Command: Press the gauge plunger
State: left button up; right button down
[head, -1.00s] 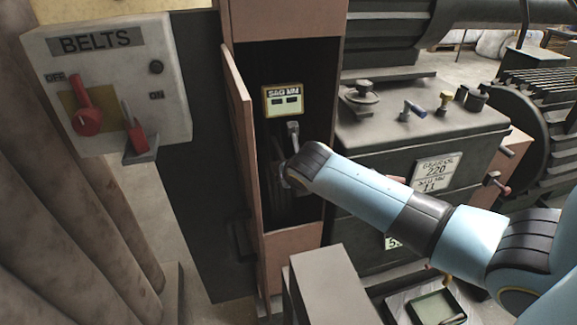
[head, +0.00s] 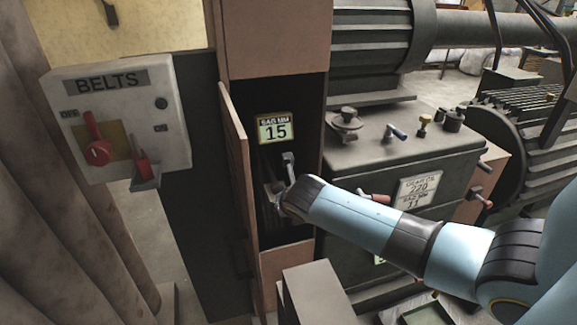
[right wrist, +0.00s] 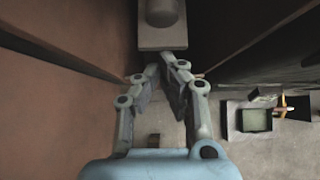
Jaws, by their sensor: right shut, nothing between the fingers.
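The gauge display (head: 275,130) hangs inside the dark open cabinet in the head view and reads "SAG MM 15". My right gripper (head: 283,178) is inside the cabinet opening below the display, partly hidden by its own wrist. In the right wrist view the right gripper (right wrist: 168,60) is shut and empty, its fingertips close together. A grey block with a rounded knob (right wrist: 162,14), possibly the plunger, is just beyond the fingertips; I cannot tell whether they touch. My left gripper is not in view.
The open cabinet door (head: 236,185) stands left of my right arm. A BELTS switch box (head: 118,120) with red levers is farther left. A dark gearbox (head: 405,150) is right of the cabinet. A grey box top (head: 315,292) is below the arm.

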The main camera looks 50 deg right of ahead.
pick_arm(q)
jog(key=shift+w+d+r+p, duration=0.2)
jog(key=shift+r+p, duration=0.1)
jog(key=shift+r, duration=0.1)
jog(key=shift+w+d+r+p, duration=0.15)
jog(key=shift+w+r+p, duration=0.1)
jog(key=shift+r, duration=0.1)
pick_arm(e)
jog(key=v, duration=0.8)
jog(key=shift+r, duration=0.25)
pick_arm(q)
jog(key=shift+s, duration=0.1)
pick_arm(e)
jog(key=shift+s, duration=0.15)
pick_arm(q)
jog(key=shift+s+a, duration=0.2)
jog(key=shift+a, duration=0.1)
